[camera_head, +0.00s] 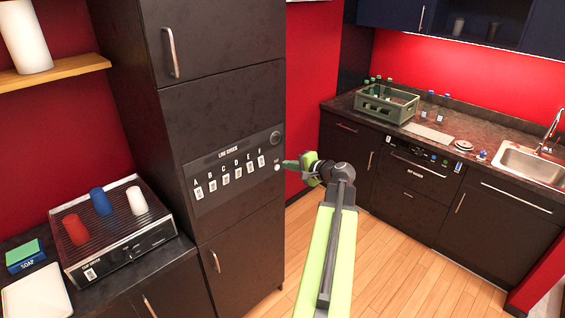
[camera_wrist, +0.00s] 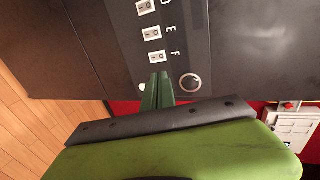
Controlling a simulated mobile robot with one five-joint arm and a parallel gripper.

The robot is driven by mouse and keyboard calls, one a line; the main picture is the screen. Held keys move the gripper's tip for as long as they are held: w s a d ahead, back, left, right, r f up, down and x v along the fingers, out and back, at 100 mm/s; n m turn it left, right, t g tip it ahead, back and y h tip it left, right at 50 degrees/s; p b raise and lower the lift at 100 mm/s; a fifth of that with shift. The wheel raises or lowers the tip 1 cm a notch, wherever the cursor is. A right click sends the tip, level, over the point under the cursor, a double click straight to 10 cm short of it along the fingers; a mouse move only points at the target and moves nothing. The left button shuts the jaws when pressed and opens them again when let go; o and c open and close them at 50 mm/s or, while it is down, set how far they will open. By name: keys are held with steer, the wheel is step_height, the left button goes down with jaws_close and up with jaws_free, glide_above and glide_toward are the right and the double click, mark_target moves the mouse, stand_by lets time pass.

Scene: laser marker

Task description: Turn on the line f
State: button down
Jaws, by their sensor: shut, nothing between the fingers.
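The dark panel (camera_head: 205,196) on the tall cabinet carries a row of small white switches lettered A to F. The line F switch (camera_head: 262,161) is at the right end of the row. It also shows in the wrist view (camera_wrist: 154,57), just beyond my fingertips. My gripper (camera_head: 286,164) is green, shut and empty, just right of the F switch in the head view. Its tips also show in the wrist view (camera_wrist: 157,77). I cannot tell whether they touch the panel, nor which way the F switch is set.
A round knob (camera_head: 275,138) sits above and right of F; it also shows in the wrist view (camera_wrist: 190,83). A small white button (camera_head: 277,167) is close to my fingertips. Switch E (camera_wrist: 151,32) neighbours F. A counter (camera_head: 330,104) with a crate stands at right.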

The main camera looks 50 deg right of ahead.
mark_target(262, 165)
stand_by(0.3)
steer(key=f+m+b, duration=0.1)
steer(key=m+b, duration=0.2)
steer(key=m, duration=0.3)
steer(key=s+f+m+t+b, duration=0.1)
steer(key=f+m+b, duration=0.1)
steer(key=m, duration=0.4)
steer(key=f+m+t+b, duration=0.1)
steer(key=f+m+b, duration=0.1)
steer(key=m+b, duration=0.2)
steer(key=shift+s+a+m, duration=0.15)
steer(key=shift+a+m, duration=0.05)
steer(key=shift+m, duration=0.8)
steer(key=b+x, duration=0.2)
steer(key=x, duration=1.2)
